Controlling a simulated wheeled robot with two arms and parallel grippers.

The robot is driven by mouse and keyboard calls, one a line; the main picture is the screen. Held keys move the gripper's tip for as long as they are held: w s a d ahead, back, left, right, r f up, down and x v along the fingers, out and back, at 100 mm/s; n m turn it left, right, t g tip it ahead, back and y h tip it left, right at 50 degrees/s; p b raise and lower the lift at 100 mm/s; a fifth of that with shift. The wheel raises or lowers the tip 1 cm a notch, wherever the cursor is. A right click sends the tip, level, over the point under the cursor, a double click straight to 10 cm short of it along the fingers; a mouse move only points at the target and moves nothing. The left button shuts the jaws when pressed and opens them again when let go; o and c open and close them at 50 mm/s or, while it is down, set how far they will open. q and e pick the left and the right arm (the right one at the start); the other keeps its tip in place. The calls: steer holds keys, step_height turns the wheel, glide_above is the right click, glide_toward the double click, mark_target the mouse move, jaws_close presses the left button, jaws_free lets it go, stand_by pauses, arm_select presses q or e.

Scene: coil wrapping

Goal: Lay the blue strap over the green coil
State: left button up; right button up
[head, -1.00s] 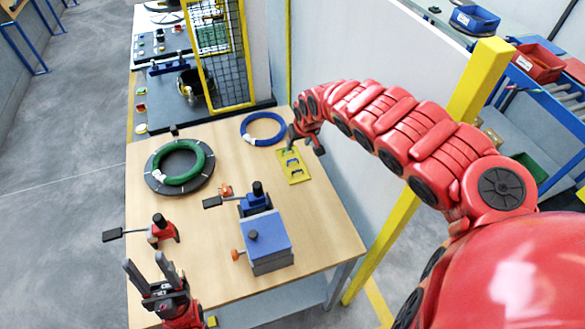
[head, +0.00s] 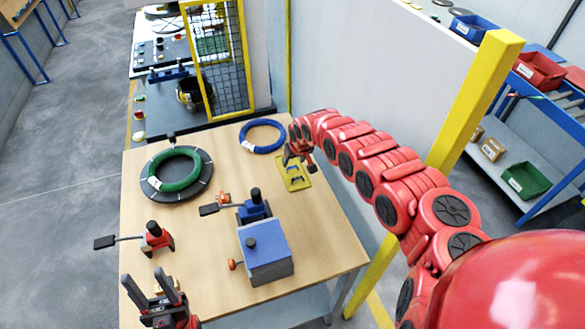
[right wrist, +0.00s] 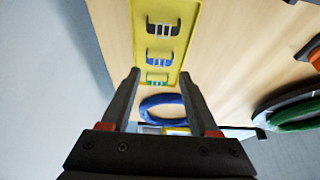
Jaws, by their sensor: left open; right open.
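The green coil (head: 151,173) lies on a dark round plate (head: 204,186) at the back left of the table. A yellow tray (head: 306,184) holds three small straps; in the right wrist view the blue strap (right wrist: 165,57) is the middle one, between a black strap (right wrist: 164,29) and a green strap (right wrist: 157,79). My right gripper (head: 300,158) is open and empty over the tray's far end, and in the right wrist view its fingertips (right wrist: 160,74) lie either side of the green strap. My left gripper (head: 148,285) is open and empty at the table's front left.
A blue coil (head: 262,148) lies near the back edge beside the tray. A blue-topped block (head: 265,245), a blue clamp (head: 254,207) and a red clamp (head: 157,237) stand on the table. A wall panel and yellow post (head: 470,110) border the right side.

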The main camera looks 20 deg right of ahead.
mark_target(292, 167)
steer(key=x, duration=0.3)
steer(key=shift+f, duration=0.45)
steer(key=shift+w+d+f+b, duration=0.15)
steer(key=shift+w+f+b, duration=0.05)
steer(key=shift+f+b, duration=0.1)
jaws_close()
